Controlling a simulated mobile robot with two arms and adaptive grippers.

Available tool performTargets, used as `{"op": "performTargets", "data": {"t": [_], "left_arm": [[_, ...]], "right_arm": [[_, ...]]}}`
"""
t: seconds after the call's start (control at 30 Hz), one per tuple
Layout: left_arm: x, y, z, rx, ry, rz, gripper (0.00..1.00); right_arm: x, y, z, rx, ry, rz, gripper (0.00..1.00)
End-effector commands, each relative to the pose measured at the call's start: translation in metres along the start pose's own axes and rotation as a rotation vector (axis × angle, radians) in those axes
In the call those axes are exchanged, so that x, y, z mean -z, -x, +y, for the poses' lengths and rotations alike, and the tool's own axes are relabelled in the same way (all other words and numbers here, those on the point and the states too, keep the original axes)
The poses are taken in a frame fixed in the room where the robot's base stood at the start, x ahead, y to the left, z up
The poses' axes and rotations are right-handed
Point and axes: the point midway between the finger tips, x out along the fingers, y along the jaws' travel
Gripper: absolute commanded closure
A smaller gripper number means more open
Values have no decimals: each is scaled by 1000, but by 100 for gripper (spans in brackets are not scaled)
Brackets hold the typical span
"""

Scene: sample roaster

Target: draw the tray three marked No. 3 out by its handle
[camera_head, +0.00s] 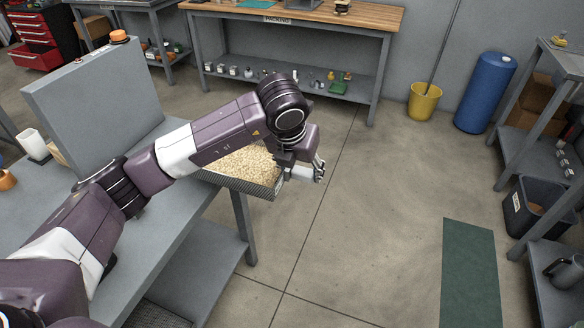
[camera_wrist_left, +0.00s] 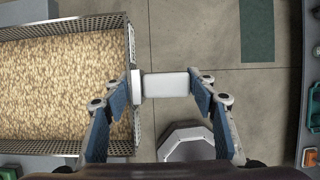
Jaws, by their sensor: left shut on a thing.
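A perforated metal tray (camera_head: 247,187) full of pale beans juts out past the edge of the grey bench (camera_head: 185,215). Its wall (camera_wrist_left: 70,24) and beans fill the left of the left wrist view. A pale block-shaped handle (camera_wrist_left: 167,86) stands out from the tray's end wall. My left gripper (camera_head: 316,172) is at that end of the tray, with its fingers on either side of the handle, shut on it. I cannot read a No. 3 mark in either view. The tray's rear is hidden behind my left arm in the head view. My right gripper is not in view.
A tall grey housing (camera_head: 90,95) stands on the bench. A packing table (camera_head: 300,22) is at the back. A yellow bucket (camera_head: 424,103), blue cylinder (camera_head: 485,95) and dark bin (camera_head: 535,210) stand right. A green mat (camera_head: 470,270) lies on otherwise open floor.

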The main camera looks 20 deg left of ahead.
Motion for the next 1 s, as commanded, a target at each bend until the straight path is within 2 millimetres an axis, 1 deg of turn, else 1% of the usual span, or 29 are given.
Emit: {"op": "performTargets", "data": {"t": [0.27, 0.6, 1.0], "left_arm": [[0, 0, -23, 0, -2, -1, 86], [0, 0, -50, 1, -3, -2, 86], [0, 0, -82, 0, -2, -2, 86]], "right_arm": [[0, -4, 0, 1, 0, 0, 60], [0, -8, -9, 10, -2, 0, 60], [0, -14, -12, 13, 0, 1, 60]]}}
